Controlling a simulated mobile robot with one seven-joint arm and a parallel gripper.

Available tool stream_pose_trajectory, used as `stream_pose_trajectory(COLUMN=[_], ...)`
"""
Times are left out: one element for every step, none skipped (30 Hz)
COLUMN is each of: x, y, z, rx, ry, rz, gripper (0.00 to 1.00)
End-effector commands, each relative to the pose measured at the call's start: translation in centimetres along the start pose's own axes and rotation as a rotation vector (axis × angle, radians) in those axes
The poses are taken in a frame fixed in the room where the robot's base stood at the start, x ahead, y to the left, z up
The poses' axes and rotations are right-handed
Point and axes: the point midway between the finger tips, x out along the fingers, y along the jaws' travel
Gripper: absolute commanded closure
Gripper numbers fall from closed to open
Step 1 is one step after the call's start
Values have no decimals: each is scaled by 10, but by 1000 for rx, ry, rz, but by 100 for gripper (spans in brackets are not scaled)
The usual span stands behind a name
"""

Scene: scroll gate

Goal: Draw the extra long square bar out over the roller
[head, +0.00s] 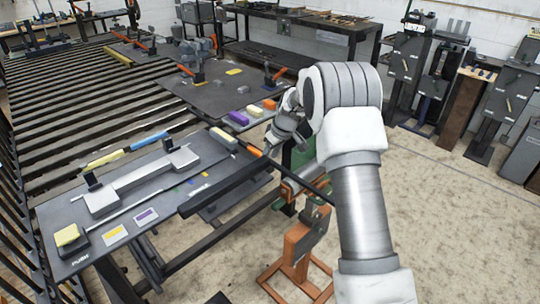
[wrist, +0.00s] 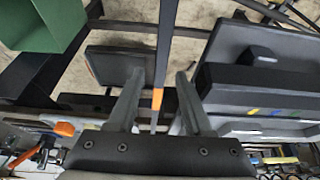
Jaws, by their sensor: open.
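The long dark square bar (head: 312,193) slants from the near table's right side out toward the orange stand (head: 299,243). An orange band shows on the bar near the table. In the wrist view the bar (wrist: 166,45) runs upright in the picture, with its orange band (wrist: 157,99) between the fingers. My gripper (head: 270,149) is over the bar by the table's right edge. It is open in the wrist view (wrist: 160,76), one finger on each side of the bar with gaps. I cannot tell the finger depth. The roller is not clearly distinguishable at the stand's top.
The near table (head: 60,215) carries a grey fixture (head: 145,182), a dark rail and coloured blocks. A green box (wrist: 45,22) stands close to the bar. A slatted roller bed (head: 60,110) lies at left. Open floor (head: 450,230) is at right.

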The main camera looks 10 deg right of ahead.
Motion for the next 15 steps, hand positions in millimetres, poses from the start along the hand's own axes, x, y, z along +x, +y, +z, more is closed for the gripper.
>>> stream_pose_trajectory(x=[0,0,0,-1,-2,-5,-8,-11,-18,-24,-29,-38,-46,-53,-64], y=[-1,-1,-1,-1,-1,0,0,0,0,0,1,1,1,1,1], z=[0,0,0,0,0,-1,-1,-1,-1,-1,-1,-1,-1,-1,-1], rx=[0,0,0,0,0,-1,-1,-1,0,0,0,1,0,0,0], ry=[0,0,0,0,0,1,1,1,1,2,3,3,3,3,4], rz=[-2,-2,-1,-1,-1,-1,-1,0,0,1,2,2,2,2,3], gripper=[48,48,48,48,48,48,48,48,48,48,48,48,48,48,48])
